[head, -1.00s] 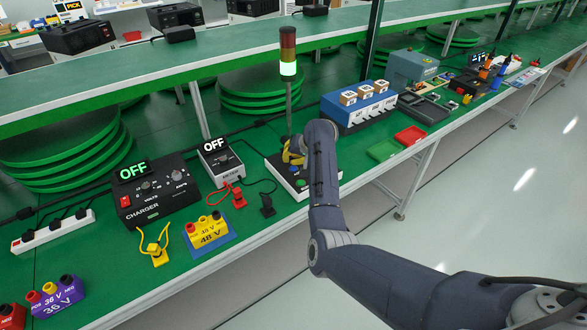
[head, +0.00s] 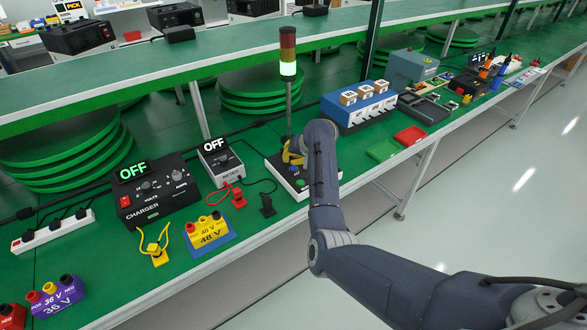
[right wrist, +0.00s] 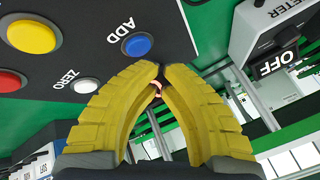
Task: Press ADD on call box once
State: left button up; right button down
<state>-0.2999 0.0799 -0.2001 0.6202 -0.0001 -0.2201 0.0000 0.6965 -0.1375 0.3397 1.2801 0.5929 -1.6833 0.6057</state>
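The call box (head: 279,171) is a light box with a dark sloped top, standing near the middle of the green bench in the head view. In the right wrist view its dark panel (right wrist: 88,22) carries a blue button (right wrist: 137,45) labelled ADD and a white button (right wrist: 83,86) labelled ZERO. My right gripper (right wrist: 160,70) has its yellow fingertips together with nothing between them, close beside the blue button. I cannot tell whether they touch the box. In the head view the right gripper (head: 291,157) is partly hidden by my arm. My left gripper is not in view.
Yellow (right wrist: 31,36) and red (right wrist: 9,82) buttons sit near ADD. A stack light (head: 288,55) lit at its bottom stands behind the box. A meter (head: 221,162) reading OFF and a charger (head: 155,192) stand left. Red (head: 410,136) and green (head: 383,150) trays lie right.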

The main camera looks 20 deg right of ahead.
aim_at(291, 167)
jog(key=shift+f, duration=0.1)
dwell(0.3)
jog(key=shift+f, duration=0.3)
jog(key=shift+f, duration=0.4)
dwell(1.1)
jog(key=shift+r, duration=0.8)
jog(key=shift+r, duration=0.1)
jog(key=shift+r, duration=2.4)
